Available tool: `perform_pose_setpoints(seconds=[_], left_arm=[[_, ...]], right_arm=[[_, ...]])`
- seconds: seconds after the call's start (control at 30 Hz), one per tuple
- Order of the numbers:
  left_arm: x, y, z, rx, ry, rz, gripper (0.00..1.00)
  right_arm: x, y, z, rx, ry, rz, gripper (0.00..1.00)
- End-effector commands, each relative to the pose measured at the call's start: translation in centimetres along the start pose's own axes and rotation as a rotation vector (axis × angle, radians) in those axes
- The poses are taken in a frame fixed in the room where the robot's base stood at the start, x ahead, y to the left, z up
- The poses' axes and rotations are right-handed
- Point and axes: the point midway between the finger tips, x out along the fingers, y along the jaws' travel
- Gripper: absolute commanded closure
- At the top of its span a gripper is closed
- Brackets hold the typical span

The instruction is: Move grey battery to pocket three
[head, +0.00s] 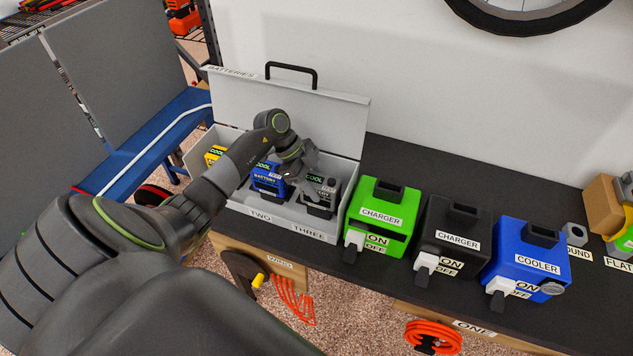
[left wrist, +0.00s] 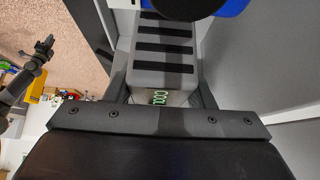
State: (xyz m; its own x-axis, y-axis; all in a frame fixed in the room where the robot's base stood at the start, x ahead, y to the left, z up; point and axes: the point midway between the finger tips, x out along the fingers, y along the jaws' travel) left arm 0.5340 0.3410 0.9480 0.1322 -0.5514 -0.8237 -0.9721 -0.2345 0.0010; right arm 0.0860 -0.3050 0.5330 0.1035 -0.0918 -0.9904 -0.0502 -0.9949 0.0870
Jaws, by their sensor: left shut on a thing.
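The grey battery (head: 320,194) stands upright in the open battery case (head: 236,207), at the pocket labelled THREE. It also shows in the left wrist view (left wrist: 163,55), with dark stripes on its side and a green COOL label. My left gripper (head: 308,170) is shut on it from above, one finger on each side. I cannot tell whether the battery touches the pocket's floor. My right gripper (left wrist: 42,50) seems to show small at the left of the left wrist view; its jaws are too small to judge.
A blue battery (head: 267,178) stands at pocket two, close beside the grey one. A yellow battery (head: 213,154) is further left. The case's raised lid (head: 330,108) stands behind. A green charger (head: 383,208), black charger (head: 450,230) and blue cooler (head: 527,255) stand to the right.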

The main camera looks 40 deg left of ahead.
Motion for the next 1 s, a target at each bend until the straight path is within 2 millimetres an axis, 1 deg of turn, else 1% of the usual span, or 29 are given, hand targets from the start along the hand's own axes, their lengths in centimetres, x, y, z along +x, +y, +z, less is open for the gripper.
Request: perform_pose_setpoints(seconds=[0.4,0.43,0.6,0.87,1.0], left_arm=[[0.85,-0.04,0.53,0.001,0.002,-0.001,0.92],[0.75,-0.05,0.47,0.001,0.001,-0.001,0.47],[0.75,-0.03,0.49,0.0,0.001,-0.001,0.26],[0.78,0.03,0.64,-0.002,-0.001,0.001,0.26],[-0.14,-0.06,0.72,0.0,-0.003,-0.002,0.26]], right_arm=[[0.67,0.05,0.08,-0.001,0.0,0.001,0.78],[0.58,0.06,0.07,-0.001,0.0,0.001,0.78],[0.57,0.06,0.07,-0.001,0.0,0.001,0.78],[0.61,0.06,0.08,-0.001,0.0,0.001,0.78],[0.86,0.04,0.11,-0.001,0.0,0.001,0.78]])
